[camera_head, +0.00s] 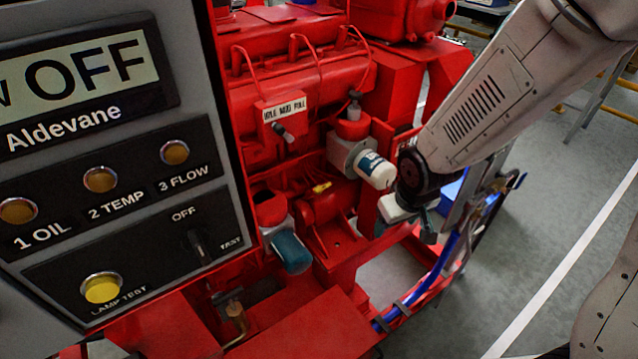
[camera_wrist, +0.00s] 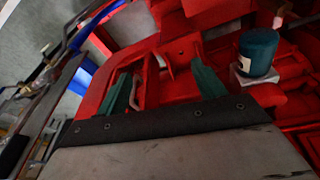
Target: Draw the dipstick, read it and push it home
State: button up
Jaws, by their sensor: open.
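My gripper (camera_head: 406,228) hangs to the right of the red engine (camera_head: 300,65), below the white filter (camera_head: 376,170). In the wrist view its two teal fingers (camera_wrist: 163,85) are spread with a gap between them. A thin pale loop (camera_wrist: 136,92) shows close to the left finger, and a pale hooked piece (camera_wrist: 161,62) shows between the fingers. I cannot tell whether either is the dipstick. A small yellow piece (camera_head: 322,187) sits low on the engine side; I cannot tell whether it is the dipstick's handle. Nothing is clearly held.
A control panel (camera_head: 120,180) with lamps and an OFF display fills the left. A teal canister (camera_head: 291,252) juts from the engine; it also shows in the wrist view (camera_wrist: 258,52). Blue hoses (camera_head: 440,277) run along the red base frame. Grey floor (camera_head: 500,250) is open at the right.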

jog(key=w+a+f+n+t+y, duration=0.1)
jog(key=w+a+f+t+y, duration=0.15)
jog(key=w+a+f, duration=0.3)
jog(key=n+t+y, duration=0.1)
jog(key=t+y, duration=0.3)
jog(key=t, duration=0.2)
send_near(323, 187)
jog(key=f+x, duration=0.1)
jog(key=x, duration=0.3)
jog(key=shift+w+r+y, duration=0.25)
jog(key=shift+r, duration=0.15)
jog(key=x, duration=0.7)
jog(key=shift+w+a, duration=0.2)
jog(key=shift+w, duration=0.1)
jog(key=shift+c, duration=0.3)
